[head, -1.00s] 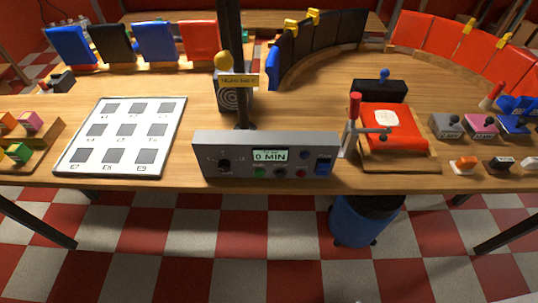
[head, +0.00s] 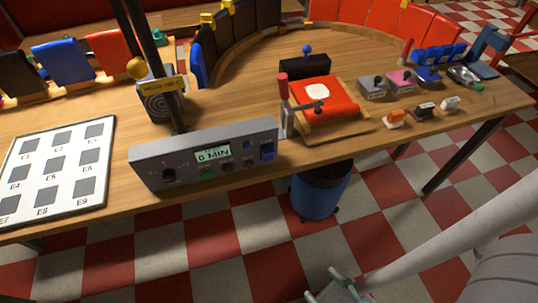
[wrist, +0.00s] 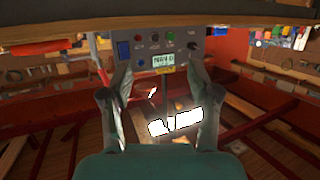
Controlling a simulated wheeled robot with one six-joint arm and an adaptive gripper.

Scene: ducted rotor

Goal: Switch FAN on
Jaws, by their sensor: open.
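The grey control panel (head: 205,155) stands at the table's front edge. It has a display reading 0 MIN (head: 212,154), a dark knob (head: 169,175), coloured buttons and a blue rocker switch (head: 267,150) at its right end. In the wrist view the panel (wrist: 180,45) appears upside down, with the blue switch (wrist: 123,49) at left. I cannot read a FAN label on any control. My gripper (head: 340,288) is low in front of the table, apart from the panel. In the wrist view its fingers (wrist: 160,80) are spread with nothing held.
A board of labelled squares (head: 52,172) lies left of the panel. A red press-like device (head: 325,108) stands to its right, then several small switch boxes (head: 401,82). A blue bin (head: 320,192) stands under the table. The floor in front is clear.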

